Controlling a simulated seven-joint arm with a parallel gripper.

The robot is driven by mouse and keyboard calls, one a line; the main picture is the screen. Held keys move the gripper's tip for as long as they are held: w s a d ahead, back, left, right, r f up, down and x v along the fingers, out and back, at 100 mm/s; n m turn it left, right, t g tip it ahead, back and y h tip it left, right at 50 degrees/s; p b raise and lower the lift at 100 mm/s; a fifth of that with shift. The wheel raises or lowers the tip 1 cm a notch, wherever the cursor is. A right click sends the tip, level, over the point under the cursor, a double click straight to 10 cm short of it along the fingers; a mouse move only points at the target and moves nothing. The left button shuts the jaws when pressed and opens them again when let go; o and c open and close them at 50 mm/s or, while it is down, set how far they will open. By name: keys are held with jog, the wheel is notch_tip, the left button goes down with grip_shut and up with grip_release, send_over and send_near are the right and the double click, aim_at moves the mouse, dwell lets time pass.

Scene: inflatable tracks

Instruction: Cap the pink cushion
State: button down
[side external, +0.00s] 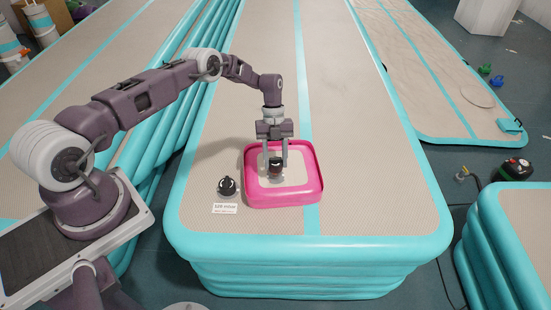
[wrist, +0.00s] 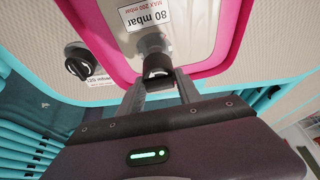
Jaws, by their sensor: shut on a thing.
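The pink cushion (side external: 310,188) lies flat on the beige inflatable track, with a pale centre panel. In the wrist view its pink rim (wrist: 212,65) frames a label reading "80 mbar, MAX 200 mbar". My gripper (side external: 276,172) points down over the cushion's middle, its fingers shut on a black cap (side external: 275,162).
A second black knob-like cap (side external: 227,186) stands on the track left of the cushion, behind a small white label (side external: 224,208). The track's turquoise front edge (side external: 310,252) is close. The track behind the cushion is clear. A black pump-like device (side external: 516,168) is at right.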

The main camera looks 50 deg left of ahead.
jog(key=shift+f, duration=1.85)
jog(key=n+t, duration=0.1)
jog(key=n, duration=0.1)
jog(key=shift+s+n+h, duration=0.1)
jog(key=shift+n+h, duration=0.2)
jog(key=n+t, duration=0.1)
jog(key=n, duration=0.1)
jog(key=shift+n, duration=0.3)
jog(key=n+t, duration=0.1)
jog(key=n, duration=0.2)
jog(key=n+t, duration=0.1)
jog(key=n, duration=0.2)
jog(key=n+t, duration=0.1)
jog(key=n, duration=0.2)
jog(key=shift+n+t, duration=0.3)
jog(key=shift+n, duration=0.1)
jog(key=c, duration=0.7)
grip_release()
jog(key=shift+c, duration=0.2)
jog(key=shift+r, duration=0.1)
